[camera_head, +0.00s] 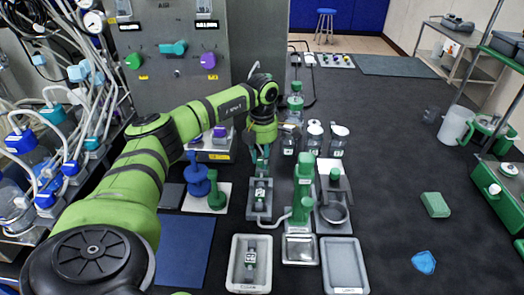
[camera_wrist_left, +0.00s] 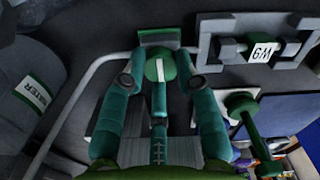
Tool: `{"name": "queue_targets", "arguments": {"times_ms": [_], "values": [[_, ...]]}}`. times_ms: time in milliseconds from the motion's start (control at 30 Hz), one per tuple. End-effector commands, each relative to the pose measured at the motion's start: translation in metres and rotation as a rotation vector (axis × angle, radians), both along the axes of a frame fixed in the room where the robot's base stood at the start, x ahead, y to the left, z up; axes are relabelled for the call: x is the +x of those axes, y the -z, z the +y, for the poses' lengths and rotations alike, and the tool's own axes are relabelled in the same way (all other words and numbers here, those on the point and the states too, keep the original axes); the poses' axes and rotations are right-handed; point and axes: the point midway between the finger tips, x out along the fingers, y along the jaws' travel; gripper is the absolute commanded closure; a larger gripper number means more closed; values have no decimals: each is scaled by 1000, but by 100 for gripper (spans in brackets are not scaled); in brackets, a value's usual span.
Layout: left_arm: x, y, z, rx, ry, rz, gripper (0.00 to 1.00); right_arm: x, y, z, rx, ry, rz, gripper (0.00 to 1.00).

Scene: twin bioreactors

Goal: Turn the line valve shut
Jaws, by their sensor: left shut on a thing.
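A small green valve handle with a white stripe (camera_wrist_left: 160,70) sits on a thin grey pipe (camera_wrist_left: 105,62) in the left wrist view; I take it to be the line valve. My left gripper (camera_wrist_left: 162,82) has its teal fingers on both sides of this handle and is shut on it. The white stripe runs along the fingers' direction. My right gripper is not in view.
A tray with a part labelled W9 (camera_wrist_left: 262,50) lies close by in the left wrist view. A panel with coloured handles (camera_head: 173,48) rises behind.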

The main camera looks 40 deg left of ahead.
Motion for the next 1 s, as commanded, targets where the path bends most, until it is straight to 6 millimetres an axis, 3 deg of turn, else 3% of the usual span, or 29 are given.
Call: {"name": "queue_targets", "arguments": {"times_ms": [533, 567, 600, 1000], "values": [[-1, 2, -2, -3, 30, 5, 100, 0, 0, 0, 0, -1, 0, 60], [-1, 2, -2, -3, 30, 5, 65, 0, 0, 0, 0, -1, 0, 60], [-1, 2, -2, -3, 30, 5, 49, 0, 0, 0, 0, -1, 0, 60], [0, -3, 0, -1, 26, 0, 46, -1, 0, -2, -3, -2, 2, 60]]}}
